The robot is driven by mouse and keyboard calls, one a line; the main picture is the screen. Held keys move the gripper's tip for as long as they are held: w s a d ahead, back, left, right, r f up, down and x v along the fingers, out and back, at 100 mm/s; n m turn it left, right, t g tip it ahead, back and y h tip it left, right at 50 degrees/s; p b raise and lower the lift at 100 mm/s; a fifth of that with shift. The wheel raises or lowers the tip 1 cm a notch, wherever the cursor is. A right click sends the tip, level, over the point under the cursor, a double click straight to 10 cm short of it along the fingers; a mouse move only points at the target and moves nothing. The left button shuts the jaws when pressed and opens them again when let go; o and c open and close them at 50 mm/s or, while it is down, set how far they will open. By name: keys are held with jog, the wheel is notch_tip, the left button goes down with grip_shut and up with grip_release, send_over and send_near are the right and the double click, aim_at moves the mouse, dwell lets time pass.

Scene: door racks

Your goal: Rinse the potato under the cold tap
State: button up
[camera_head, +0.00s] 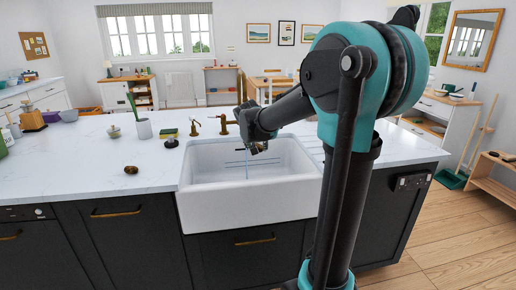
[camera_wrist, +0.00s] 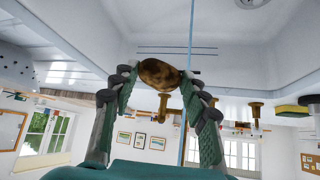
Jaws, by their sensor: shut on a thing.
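My gripper (camera_head: 259,148) is over the white sink (camera_head: 225,211). In the wrist view, its two fingers (camera_wrist: 160,84) are shut on a brown potato (camera_wrist: 158,73), which sits between the fingertips. In the head view the potato is too small to make out. Brass tap fittings (camera_head: 223,123) stand behind the sink; I cannot tell which is cold.
A brown roundish object (camera_head: 131,170) lies on the white counter (camera_head: 80,165) left of the sink. A grey cup (camera_head: 144,129), a dark stopper-like item (camera_head: 171,143) and a sponge (camera_head: 169,133) stand near the back. The counter's front left is mostly clear.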

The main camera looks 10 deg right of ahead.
jog(key=w+a+f, duration=0.1)
jog(key=w+f, duration=0.1)
jog(key=w, duration=0.9)
jog(key=shift+w+a+f, duration=0.2)
jog(key=shift+w+a, duration=0.05)
jog(key=shift+w, duration=0.15)
dwell(0.3)
jog(key=shift+d, duration=0.1)
jog(key=shift+d, duration=0.5)
jog(key=shift+a, duration=0.2)
dwell(0.3)
jog(key=shift+a, duration=0.35)
jog(key=shift+d, duration=0.2)
jog(key=shift+d, duration=0.35)
